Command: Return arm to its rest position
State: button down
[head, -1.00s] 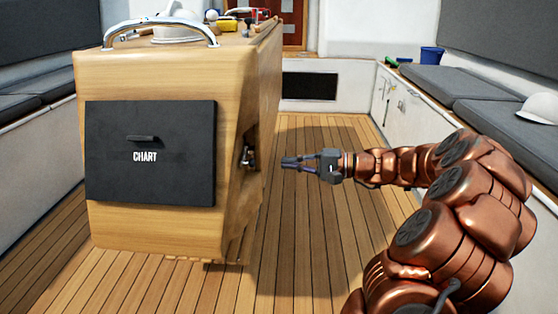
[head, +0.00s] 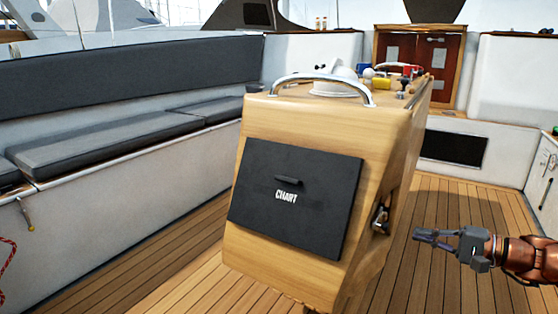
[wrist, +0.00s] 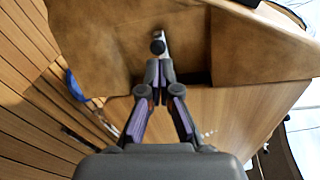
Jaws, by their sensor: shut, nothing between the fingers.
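My gripper (head: 424,237) is at the lower right of the head view, right of the wooden console and apart from it. Its fingers are shut together and empty. My copper-coloured arm (head: 525,256) runs off the right edge of the head view. In the wrist view my gripper (wrist: 159,72) points toward the console's wooden side, where a small metal fitting with a dark knob (wrist: 158,46) shows just beyond the fingertips. In the head view a metal fitting (head: 380,218) sits in a recess of the console's right side.
The wooden console (head: 290,270) has a black CHART panel (head: 296,197) and a steel rail (head: 322,80) on top. A cushioned bench (head: 110,140) runs along the left. Plank floor (head: 450,205) lies clear between the console and the right-hand white wall (head: 543,185).

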jog(key=s+a+r+n+g+h+p, duration=0.25)
jog(key=s+a+r+g+p, duration=0.35)
jog(key=a+p, duration=0.5)
jog(key=s+a+r+n+g+h+p, duration=0.1)
jog(key=s+a+r+n+g+p, duration=0.35)
jog(key=s+a+r+p, duration=0.65)
jog(key=s+d+r+n+g+h+p, duration=0.2)
jog(key=s+r+h+p, duration=0.7)
jog(key=p, duration=0.8)
jog(key=s+d+r+n, duration=0.1)
jog(key=s+r, duration=0.2)
jog(key=s, duration=0.2)
jog(key=shift+s+d, duration=0.25)
jog(key=shift+d+h, duration=0.15)
jog(key=shift+h, duration=0.1)
